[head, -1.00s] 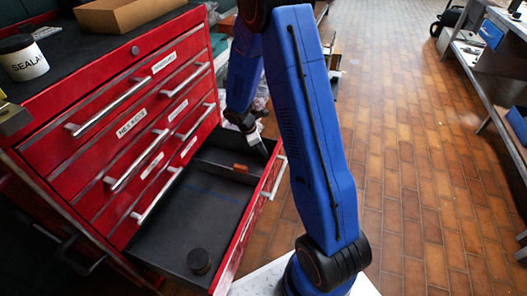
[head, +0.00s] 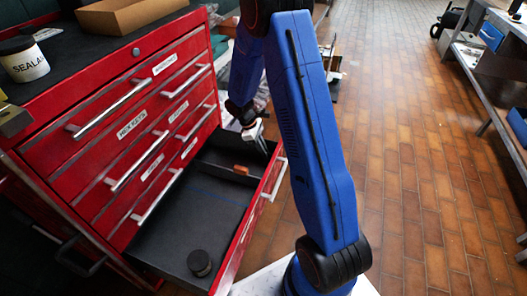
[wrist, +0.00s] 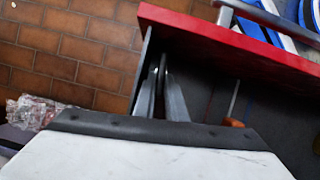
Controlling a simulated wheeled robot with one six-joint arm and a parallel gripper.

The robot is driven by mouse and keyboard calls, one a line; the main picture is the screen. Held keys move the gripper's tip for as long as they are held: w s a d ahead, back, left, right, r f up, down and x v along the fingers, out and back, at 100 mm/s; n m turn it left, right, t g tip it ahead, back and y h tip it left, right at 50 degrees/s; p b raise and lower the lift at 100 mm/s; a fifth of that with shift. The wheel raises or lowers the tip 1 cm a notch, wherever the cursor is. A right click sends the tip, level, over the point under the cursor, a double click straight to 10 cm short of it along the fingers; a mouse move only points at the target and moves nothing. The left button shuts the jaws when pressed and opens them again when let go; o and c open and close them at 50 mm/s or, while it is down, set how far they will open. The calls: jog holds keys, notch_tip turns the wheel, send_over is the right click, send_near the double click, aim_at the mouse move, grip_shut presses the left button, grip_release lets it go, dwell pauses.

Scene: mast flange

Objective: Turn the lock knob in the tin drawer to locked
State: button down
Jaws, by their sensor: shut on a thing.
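The open red drawer (head: 218,219) has a dark floor and a divider across it. My gripper (head: 264,147) reaches down into its far compartment, near the front-panel corner. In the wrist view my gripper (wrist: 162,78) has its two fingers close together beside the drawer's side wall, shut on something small. I take this to be the lock knob, but the fingers hide nearly all of it, and its setting cannot be read. A dark round tin (head: 199,262) stands in the near part of the drawer.
An orange-handled tool (head: 241,169) lies by the divider; it also shows in the wrist view (wrist: 233,122), right of the fingers. The red cabinet (head: 120,110) with bar handles rises on the left. A sealant jar (head: 24,60) stands on top. Open tiled floor (head: 410,180) lies to the right.

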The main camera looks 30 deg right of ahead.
jog(key=c, duration=2.1)
grip_release()
jog(key=n, duration=0.1)
jog(key=n+t, duration=0.1)
jog(key=n, duration=0.1)
jog(key=shift+s+a+h, duration=0.15)
jog(key=shift+s+h, duration=0.05)
jog(key=shift+h, duration=0.1)
jog(key=a+r+n+t, duration=0.1)
jog(key=a+r+n, duration=0.15)
jog(key=r, duration=0.55)
jog(key=a+r+n+t, duration=0.15)
jog(key=a+r, duration=0.25)
jog(key=r, duration=0.5)
jog(key=shift+s+a+r+m+t+y, duration=0.1)
jog(key=shift+s+r+m+y, duration=0.1)
jog(key=shift+s+r+m, duration=1.2)
jog(key=shift+s+r+m+t+y, duration=0.2)
jog(key=shift+s+r+m, duration=0.4)
jog(key=shift+s+r, duration=1.65)
jog(key=shift+s+a+r+m+t+y, duration=0.1)
jog(key=shift+s+r+m+y, duration=0.1)
jog(key=shift+s+r+m, duration=1.2)
